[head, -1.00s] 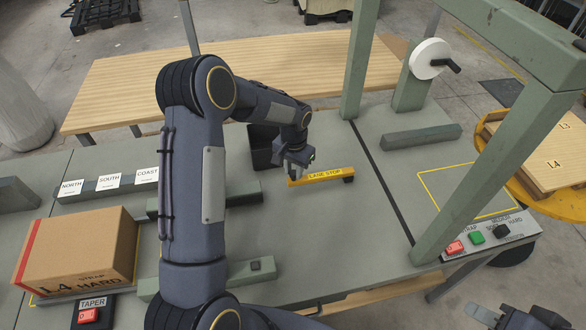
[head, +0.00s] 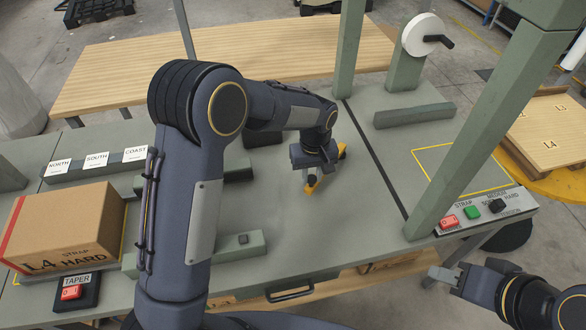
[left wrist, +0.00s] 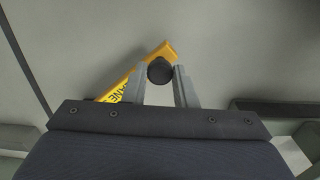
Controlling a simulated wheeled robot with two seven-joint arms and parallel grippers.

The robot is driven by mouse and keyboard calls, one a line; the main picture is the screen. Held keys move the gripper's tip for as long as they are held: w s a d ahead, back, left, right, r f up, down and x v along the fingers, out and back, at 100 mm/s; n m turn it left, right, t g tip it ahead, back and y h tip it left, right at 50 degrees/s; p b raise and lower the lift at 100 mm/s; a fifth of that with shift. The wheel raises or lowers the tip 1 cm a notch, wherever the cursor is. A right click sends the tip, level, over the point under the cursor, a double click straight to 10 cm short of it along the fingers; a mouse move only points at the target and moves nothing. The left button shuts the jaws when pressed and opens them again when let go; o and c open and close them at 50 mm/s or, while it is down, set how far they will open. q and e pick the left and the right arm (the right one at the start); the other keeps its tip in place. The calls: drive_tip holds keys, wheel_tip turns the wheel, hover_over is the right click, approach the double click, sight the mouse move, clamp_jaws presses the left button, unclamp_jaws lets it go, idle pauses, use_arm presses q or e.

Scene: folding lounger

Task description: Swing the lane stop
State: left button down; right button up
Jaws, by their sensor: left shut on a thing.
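The yellow lane stop (head: 312,187) lies on the grey-green table, in the head view partly hidden behind my left gripper (head: 310,178). It sits at a slant, running from near the gripper toward the upper right. In the left wrist view the yellow bar (left wrist: 168,50) with black lettering shows beside a round black knob (left wrist: 160,71). My left gripper (left wrist: 160,75) has its two fingers on either side of the knob and is shut on it. My right gripper (head: 446,275) is at the lower right, off the table's front edge, with its fingers too small to judge.
A cardboard box (head: 68,228) marked L4 HARD stands at the left, behind a TAPER red button (head: 72,292). A green frame post (head: 465,150) and a button panel (head: 485,212) stand at the right.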

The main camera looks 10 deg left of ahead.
use_arm(q)
drive_tip(key=d+n, duration=0.2)
drive_tip(key=d, duration=0.2)
drive_tip(key=d+n, duration=0.5)
drive_tip(key=d, duration=0.2)
drive_tip(key=shift+s+d, duration=0.3)
drive_tip(key=shift+s, duration=0.05)
drive_tip(key=shift+w+d+n+p, duration=0.2)
drive_tip(key=shift+d+n, duration=0.3)
drive_tip(key=shift+d, duration=0.05)
drive_tip(key=shift+w+d+n+p, duration=0.2)
drive_tip(key=shift+d+n, duration=0.3)
drive_tip(key=c, duration=1.2)
unclamp_jaws()
wheel_tip(320, 180, up, 8)
drive_tip(key=shift+f+b, duration=0.1)
drive_tip(key=shift+b, duration=0.3)
